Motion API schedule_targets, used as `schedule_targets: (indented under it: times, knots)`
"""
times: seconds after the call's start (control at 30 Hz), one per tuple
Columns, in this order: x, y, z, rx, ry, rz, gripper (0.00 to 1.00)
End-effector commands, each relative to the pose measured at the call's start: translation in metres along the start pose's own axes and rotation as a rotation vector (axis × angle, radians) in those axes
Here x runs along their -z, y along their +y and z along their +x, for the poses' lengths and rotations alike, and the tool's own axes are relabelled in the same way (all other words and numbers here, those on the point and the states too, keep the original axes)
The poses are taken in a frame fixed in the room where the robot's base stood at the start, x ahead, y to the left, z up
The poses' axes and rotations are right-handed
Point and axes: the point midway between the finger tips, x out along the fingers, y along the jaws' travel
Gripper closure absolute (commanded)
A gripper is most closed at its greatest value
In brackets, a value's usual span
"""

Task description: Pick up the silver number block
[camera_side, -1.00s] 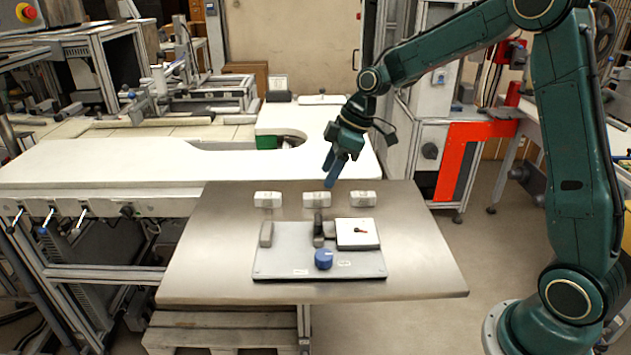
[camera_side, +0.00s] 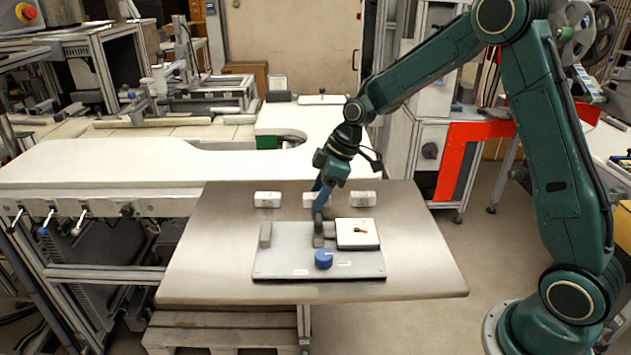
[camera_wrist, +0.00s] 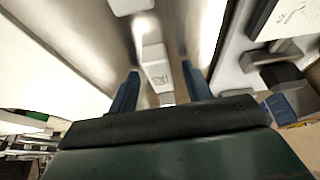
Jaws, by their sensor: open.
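Three pale silver-white blocks stand in a row on the metal table: one at the left (camera_side: 267,199), one in the middle (camera_side: 308,199) and one at the right (camera_side: 363,198). My gripper (camera_side: 319,207) is over the table at the middle block, and its blue fingers hide part of that block. In the wrist view, my open fingers (camera_wrist: 160,72) point toward a pale block (camera_wrist: 154,56) with a dark mark on its face, which lies between them. I cannot tell whether they touch it. The marks are too small to read.
A light plate (camera_side: 285,271) lies in front of the row. The table's left side is clear.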

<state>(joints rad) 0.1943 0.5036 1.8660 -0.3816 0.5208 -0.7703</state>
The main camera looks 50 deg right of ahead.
Motion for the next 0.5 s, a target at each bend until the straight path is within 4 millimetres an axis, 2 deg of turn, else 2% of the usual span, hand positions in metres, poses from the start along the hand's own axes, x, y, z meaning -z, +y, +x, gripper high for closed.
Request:
schedule_targets:
  times: [0.5]
  knots:
    - [0.0001,0.0,0.0013,-0.001,0.0,0.0,0.51]
